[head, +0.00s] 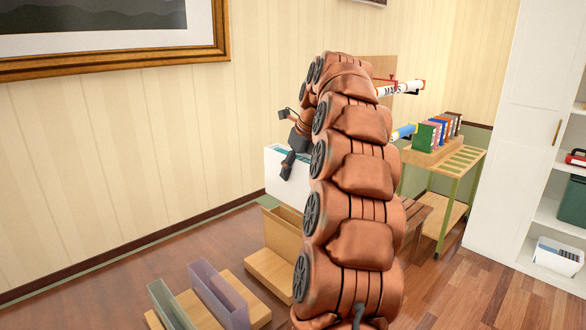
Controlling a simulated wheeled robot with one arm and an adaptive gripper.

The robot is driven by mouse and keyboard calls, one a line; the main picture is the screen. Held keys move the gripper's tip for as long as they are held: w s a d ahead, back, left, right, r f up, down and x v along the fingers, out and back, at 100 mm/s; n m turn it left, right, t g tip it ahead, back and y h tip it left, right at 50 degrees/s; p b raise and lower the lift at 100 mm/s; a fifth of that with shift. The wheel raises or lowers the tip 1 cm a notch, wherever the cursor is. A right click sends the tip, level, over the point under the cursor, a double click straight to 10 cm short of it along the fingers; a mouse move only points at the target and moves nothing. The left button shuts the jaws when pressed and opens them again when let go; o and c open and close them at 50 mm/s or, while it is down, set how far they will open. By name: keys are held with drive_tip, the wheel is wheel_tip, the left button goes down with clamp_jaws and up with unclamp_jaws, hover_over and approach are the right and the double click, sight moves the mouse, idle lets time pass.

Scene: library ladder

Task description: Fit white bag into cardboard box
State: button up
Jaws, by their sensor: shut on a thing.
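A white bag (278,182) with a teal top edge is in the head view, left of my arm. My dark gripper (289,162) is at its upper rim and is shut on it. The cardboard box (284,226) is a tan, open-topped holder on a light wooden base, just below the bag in the picture. My copper arm hides the right side of the bag and part of the box. I cannot tell the exact gap between bag and box.
A purple holder (218,294) and a grey-green holder (170,306) stand to the left on wooden bases. A green-framed cart (449,196) with coloured books (438,132) is at the right. A white cabinet (519,115) stands far right.

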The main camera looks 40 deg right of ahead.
sight(296, 187)
drive_tip(key=shift+r, duration=0.1)
drive_tip(key=shift+s+f+b, duration=0.1)
drive_tip(key=shift+f+b, duration=0.75)
drive_tip(key=shift+f, duration=0.95)
drive_tip(key=shift+f+b, duration=0.55)
drive_tip(key=shift+f, duration=0.6)
